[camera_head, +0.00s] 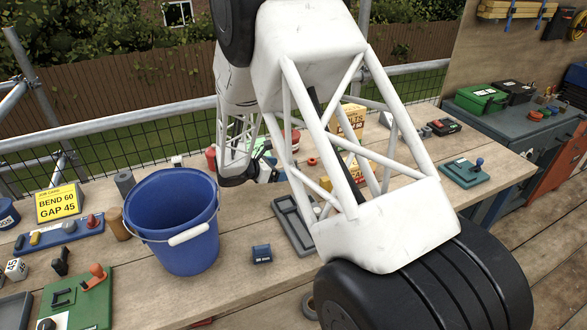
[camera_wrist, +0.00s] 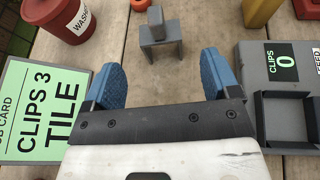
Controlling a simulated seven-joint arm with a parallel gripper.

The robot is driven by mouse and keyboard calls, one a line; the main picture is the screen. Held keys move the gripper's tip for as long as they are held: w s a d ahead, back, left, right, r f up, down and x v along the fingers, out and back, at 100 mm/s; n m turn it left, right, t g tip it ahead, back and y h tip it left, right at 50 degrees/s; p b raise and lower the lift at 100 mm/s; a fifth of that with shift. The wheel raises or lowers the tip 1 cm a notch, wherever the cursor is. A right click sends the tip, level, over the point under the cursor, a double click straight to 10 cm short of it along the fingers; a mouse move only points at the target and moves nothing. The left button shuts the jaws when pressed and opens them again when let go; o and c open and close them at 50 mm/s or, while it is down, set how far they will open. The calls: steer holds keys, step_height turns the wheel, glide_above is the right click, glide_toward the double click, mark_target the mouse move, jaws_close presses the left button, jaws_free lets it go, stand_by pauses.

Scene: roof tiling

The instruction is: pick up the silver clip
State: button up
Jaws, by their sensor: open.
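A grey, metallic-looking clip (camera_wrist: 160,40) stands on the wooden table in the wrist view, at top centre. It has a flat bridge with short legs and an upright tab. It looks like the silver clip. My gripper (camera_wrist: 160,78) is open, with one blue finger at each side and bare wood between them. The clip lies ahead of the fingertips, roughly in line with the gap, and nothing touches it. In the head view my arm covers much of the middle of the table, and I cannot make out the clip there.
In the wrist view, a green job card (camera_wrist: 35,110) reading "CLIPS 3 TILE" is at left, below a red washer pot (camera_wrist: 62,20). A grey tray (camera_wrist: 250,105) labelled "CLIPS 0" is at right. In the head view a blue bucket (camera_head: 175,220) stands left of my arm.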

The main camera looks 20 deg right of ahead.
steer(key=shift+d, duration=0.15)
steer(key=shift+x, duration=1.15)
steer(key=shift+d+f, duration=0.1)
steer(key=shift+x, duration=2.55)
steer(key=c, duration=1)
steer(key=shift+r, duration=5)
